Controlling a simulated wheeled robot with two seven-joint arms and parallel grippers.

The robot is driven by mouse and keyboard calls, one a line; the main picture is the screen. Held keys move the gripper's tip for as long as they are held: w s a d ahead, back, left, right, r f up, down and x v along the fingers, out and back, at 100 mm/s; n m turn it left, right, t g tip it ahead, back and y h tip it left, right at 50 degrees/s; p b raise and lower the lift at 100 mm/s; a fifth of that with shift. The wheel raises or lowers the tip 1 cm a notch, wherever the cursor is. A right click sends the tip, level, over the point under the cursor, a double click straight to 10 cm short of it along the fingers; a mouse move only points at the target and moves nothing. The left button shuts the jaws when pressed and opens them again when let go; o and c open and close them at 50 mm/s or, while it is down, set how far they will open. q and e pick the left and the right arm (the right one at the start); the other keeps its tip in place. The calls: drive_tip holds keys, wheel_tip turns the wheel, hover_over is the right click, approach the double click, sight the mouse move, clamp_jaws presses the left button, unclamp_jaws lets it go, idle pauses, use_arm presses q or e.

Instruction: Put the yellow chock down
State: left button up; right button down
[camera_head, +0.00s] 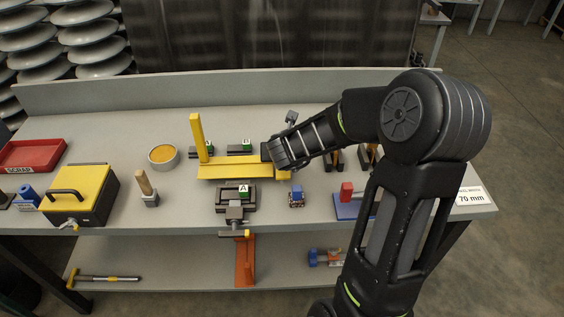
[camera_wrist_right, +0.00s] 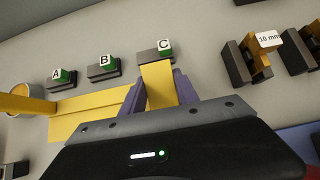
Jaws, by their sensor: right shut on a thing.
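My right gripper (camera_wrist_right: 165,92) is shut on a yellow chock (camera_wrist_right: 157,86), which shows between its purple fingers in the wrist view. The chock's far end is near the dark block C (camera_wrist_right: 155,54). A long yellow bar (camera_wrist_right: 90,112) lies just left of the gripper, and I cannot tell whether it is apart from the chock. In the head view the yellow bar (camera_head: 225,170) has a yellow upright (camera_head: 197,137) at its left end. The right gripper (camera_head: 268,155) is over its right end and hides the held part. My left gripper is not in view.
Blocks A (camera_wrist_right: 58,80) and B (camera_wrist_right: 103,70) stand left of C. In front of the bar is a vise (camera_head: 235,212) with an A tag. A bowl (camera_head: 163,155), a yellow-lidded box (camera_head: 75,193) and a red tray (camera_head: 32,154) are to the left.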

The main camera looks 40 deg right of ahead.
drive_tip(key=shift+f+b, duration=0.5)
drive_tip(key=shift+f, duration=1.15)
drive_tip(key=shift+f, duration=0.1)
drive_tip(key=c, duration=0.9)
unclamp_jaws()
drive_tip(key=p+v, duration=0.3)
drive_tip(key=v, duration=0.9)
